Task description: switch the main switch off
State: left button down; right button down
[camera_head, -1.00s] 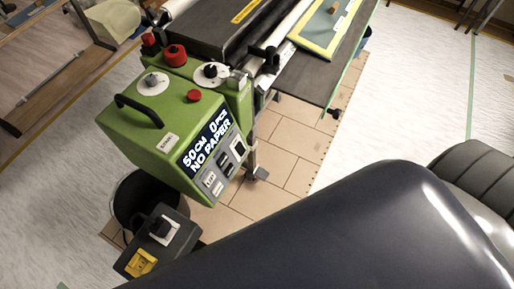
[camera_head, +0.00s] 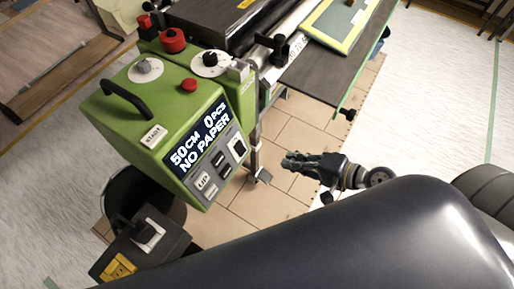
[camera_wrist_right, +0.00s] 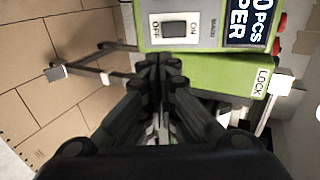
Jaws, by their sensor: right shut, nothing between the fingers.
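The main switch is a black rocker on a white plate marked ON and OFF, on the green machine's grey front panel. It shows in the right wrist view (camera_wrist_right: 174,30), just beyond my fingertips, and in the head view (camera_head: 238,148) at the panel's right side. I cannot tell which way the rocker is tipped. My right gripper (camera_head: 290,162) is shut and empty, to the right of the panel and apart from the switch in the head view. Its fingers (camera_wrist_right: 158,64) point toward the switch plate in the wrist view. My left gripper is not in view.
The green machine (camera_head: 125,125) has a display reading "50CM 0PCS NO PAPER", red knobs and a black handle (camera_head: 125,98). A dark side table (camera_head: 335,75) extends at the upper right.

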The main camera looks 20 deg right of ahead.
jog(key=shift+a+r, duration=0.15)
jog(key=shift+r, duration=0.45)
send_near(240, 149)
jog(key=w+f, duration=0.4)
jog(key=w, duration=0.1)
jog(key=shift+w+a+f+p, duration=0.15)
jog(key=shift+a+p, duration=0.05)
jog(key=shift+a, duration=0.2)
jog(key=shift+w+a+f+p, duration=0.2)
jog(key=shift+a, duration=0.25)
jog(key=shift+f, duration=0.1)
